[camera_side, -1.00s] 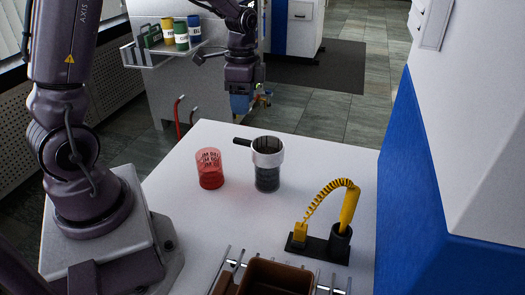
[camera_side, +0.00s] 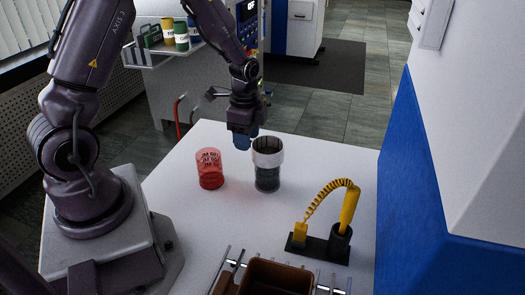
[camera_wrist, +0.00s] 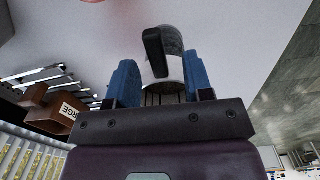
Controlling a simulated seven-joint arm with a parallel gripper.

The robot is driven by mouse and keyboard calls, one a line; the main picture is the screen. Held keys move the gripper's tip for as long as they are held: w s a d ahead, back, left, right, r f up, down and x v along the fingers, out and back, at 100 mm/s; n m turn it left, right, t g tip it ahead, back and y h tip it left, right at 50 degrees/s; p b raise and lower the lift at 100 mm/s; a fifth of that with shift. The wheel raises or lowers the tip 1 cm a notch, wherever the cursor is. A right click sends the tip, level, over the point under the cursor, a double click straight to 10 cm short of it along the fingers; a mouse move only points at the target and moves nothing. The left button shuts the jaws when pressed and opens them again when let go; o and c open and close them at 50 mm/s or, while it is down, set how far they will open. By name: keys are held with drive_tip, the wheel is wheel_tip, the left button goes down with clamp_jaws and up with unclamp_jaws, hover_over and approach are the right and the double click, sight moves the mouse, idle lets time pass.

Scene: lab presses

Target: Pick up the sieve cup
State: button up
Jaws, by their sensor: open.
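The sieve cup (camera_side: 268,152) is a white-banded cup with a dark inside. It sits upright on top of a dark, see-through container (camera_side: 267,179) on the white table. In the wrist view the cup's white band (camera_wrist: 168,73) and its black handle (camera_wrist: 156,52) show between the blue fingers. My gripper (camera_side: 243,142) is open, at the cup's far left side in the side view, by the handle. In the wrist view my gripper (camera_wrist: 166,85) has one blue finger on each side of the cup and handle. Whether a finger touches them cannot be told.
A red cup (camera_side: 209,169) with lettering stands left of the sieve cup. A yellow tool with a coiled cord (camera_side: 349,207) stands in a black holder at the front right. A brown bin (camera_side: 272,281) is at the front edge. The table between is clear.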

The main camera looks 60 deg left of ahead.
drive_tip(key=shift+f, duration=1.35)
clamp_jaws()
drive_tip(key=shift+r, duration=0.1)
